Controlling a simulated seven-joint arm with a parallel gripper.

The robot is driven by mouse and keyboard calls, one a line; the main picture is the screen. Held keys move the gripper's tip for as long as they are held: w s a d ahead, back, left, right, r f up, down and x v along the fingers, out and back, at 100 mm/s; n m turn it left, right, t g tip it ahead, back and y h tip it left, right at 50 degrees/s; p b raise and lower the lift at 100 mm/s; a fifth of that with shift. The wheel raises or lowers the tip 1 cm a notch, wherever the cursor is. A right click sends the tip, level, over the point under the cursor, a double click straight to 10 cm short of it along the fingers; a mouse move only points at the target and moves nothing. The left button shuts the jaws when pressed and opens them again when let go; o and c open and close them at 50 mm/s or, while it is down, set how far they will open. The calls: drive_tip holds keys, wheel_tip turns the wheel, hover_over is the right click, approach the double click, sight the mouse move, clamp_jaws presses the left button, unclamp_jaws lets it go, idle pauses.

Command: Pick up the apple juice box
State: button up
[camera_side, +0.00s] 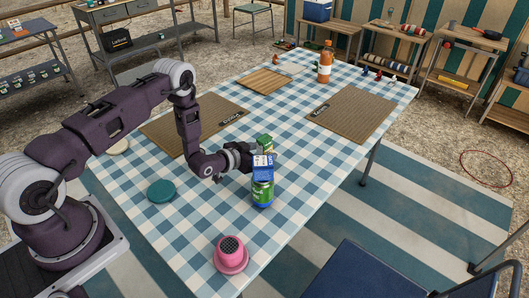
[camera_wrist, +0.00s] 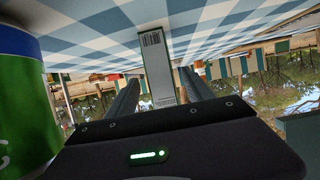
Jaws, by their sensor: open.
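A small green carton (camera_side: 265,142), which looks like the apple juice box, shows just beyond my gripper (camera_side: 249,159) on the checked table. In the wrist view, a narrow pale box side with a barcode and green edging (camera_wrist: 157,60) is between my two open fingers (camera_wrist: 160,92). I cannot see contact on either side. A green can with a blue base (camera_side: 262,192) stands close beside the gripper and fills the left edge of the wrist view (camera_wrist: 28,95). A blue and white box (camera_side: 263,165) shows directly above the can; I cannot tell whether it is on or behind it.
A pink cup-shaped item (camera_side: 231,254) stands at the near table edge, and a teal disc (camera_side: 161,190) lies left. Woven mats (camera_side: 352,113) and an orange bottle (camera_side: 325,62) are farther back. The checked cloth (camera_side: 300,180) right of the can is clear.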

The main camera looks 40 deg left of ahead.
sight(270, 147)
drive_tip(key=x, duration=0.4)
drive_tip(key=shift+w+a+r, duration=0.1)
drive_tip(key=shift+w, duration=0.2)
clamp_jaws()
drive_tip(key=shift+r, duration=0.1)
